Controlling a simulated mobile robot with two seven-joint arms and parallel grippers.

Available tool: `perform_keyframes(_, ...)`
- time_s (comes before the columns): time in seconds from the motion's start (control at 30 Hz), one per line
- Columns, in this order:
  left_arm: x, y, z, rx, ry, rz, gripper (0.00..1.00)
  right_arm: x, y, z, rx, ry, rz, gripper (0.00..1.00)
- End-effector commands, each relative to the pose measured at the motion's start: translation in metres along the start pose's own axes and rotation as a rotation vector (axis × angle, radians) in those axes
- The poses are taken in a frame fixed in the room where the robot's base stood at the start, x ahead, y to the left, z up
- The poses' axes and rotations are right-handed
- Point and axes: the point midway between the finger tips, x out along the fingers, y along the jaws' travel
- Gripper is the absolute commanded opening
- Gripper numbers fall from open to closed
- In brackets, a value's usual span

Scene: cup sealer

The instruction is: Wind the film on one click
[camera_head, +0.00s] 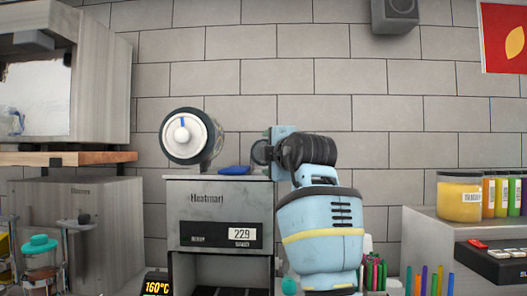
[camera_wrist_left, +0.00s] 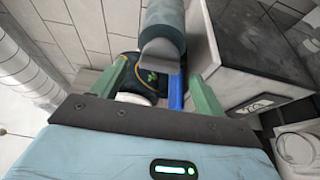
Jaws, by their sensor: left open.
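The cup sealer (camera_head: 222,205) stands mid-picture in the head view, with a lit display on its front. A film roll (camera_head: 188,136) with a white, dark-rimmed end face and a blue mark sits on top. A blue part (camera_head: 234,170) lies on the top to its right. My left gripper (camera_head: 272,142) is at the top right of the sealer, mostly hidden by its wrist. In the left wrist view the green fingers (camera_wrist_left: 162,76) are open, with a grey cylinder (camera_wrist_left: 162,30) in front and a dark round part (camera_wrist_left: 148,84) behind. Contact cannot be told.
A wooden shelf unit (camera_head: 75,158) stands at the left, with a teal-lidded jar (camera_head: 40,260) below it. At the right a counter holds a yellow jar (camera_head: 460,198) and coloured containers. Several coloured pens (camera_head: 374,274) stand right of my arm. A tiled wall (camera_head: 400,120) is behind.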

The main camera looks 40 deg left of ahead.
Motion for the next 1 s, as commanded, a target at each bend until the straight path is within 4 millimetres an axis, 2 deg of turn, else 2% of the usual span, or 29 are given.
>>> perform_keyframes(0.23, 0.025, 0.001, -0.001, -0.001, 0.000, 0.001, 0.73, -0.002, 0.001, -0.005, -0.001, 0.009, 0.002, 0.36)
perform_keyframes(0.57, 0.029, 0.000, 0.001, 0.000, -0.001, 0.000, 0.73, -0.002, 0.000, -0.006, 0.003, 0.010, 0.002, 0.36)
perform_keyframes(0.9, 0.028, 0.000, 0.000, 0.000, -0.001, 0.000, 0.30, -0.002, -0.001, -0.006, 0.007, 0.011, 0.002, 0.36)
perform_keyframes(1.0, 0.028, -0.001, 0.000, 0.001, -0.001, 0.000, 0.28, -0.002, -0.001, -0.006, 0.007, 0.011, 0.002, 0.36)
